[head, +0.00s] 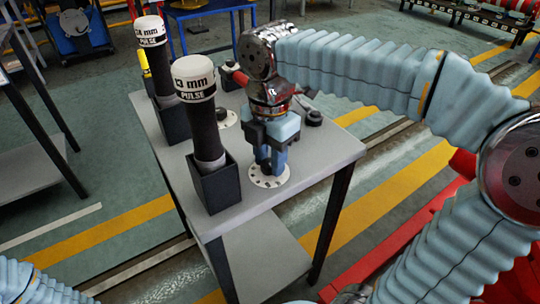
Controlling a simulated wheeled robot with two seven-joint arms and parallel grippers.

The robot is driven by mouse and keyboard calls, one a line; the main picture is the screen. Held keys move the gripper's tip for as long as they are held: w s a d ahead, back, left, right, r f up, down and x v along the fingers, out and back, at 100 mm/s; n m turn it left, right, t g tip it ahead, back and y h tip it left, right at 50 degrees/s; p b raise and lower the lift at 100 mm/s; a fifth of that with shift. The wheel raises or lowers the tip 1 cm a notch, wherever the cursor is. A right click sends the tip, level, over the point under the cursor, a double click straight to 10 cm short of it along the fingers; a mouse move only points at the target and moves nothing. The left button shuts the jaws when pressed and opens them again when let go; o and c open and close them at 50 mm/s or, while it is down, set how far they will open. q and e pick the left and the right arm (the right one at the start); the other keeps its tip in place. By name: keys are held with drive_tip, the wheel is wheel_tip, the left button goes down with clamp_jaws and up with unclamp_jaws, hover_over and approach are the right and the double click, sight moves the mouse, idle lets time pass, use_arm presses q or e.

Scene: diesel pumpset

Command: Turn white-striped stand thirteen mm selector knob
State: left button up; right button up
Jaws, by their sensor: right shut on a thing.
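A black tool with a white cap marked "13 MM PULSE" (195,80) stands upright in a black square holder (218,187) on the grey table. A white round dial plate (267,181) lies on the table just right of that holder. My right gripper (268,165) points down over this plate, shut on the selector knob, which its fingers mostly hide. I cannot make out the white stripe. Only pale-blue sleeve of my left arm shows at the bottom left; its gripper is out of view.
A similar tool with a white cap (150,32) stands in another black holder (172,118) behind. A second dial plate (226,118) lies farther back on the table (318,150). A small dark round item (314,117) sits near the right edge.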

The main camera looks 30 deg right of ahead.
sight(270, 162)
idle(0.5)
drive_tip(key=o, duration=1)
drive_tip(key=shift+o, duration=0.2)
wheel_tip(270, 162, up, 14)
drive_tip(key=shift+f, duration=0.1)
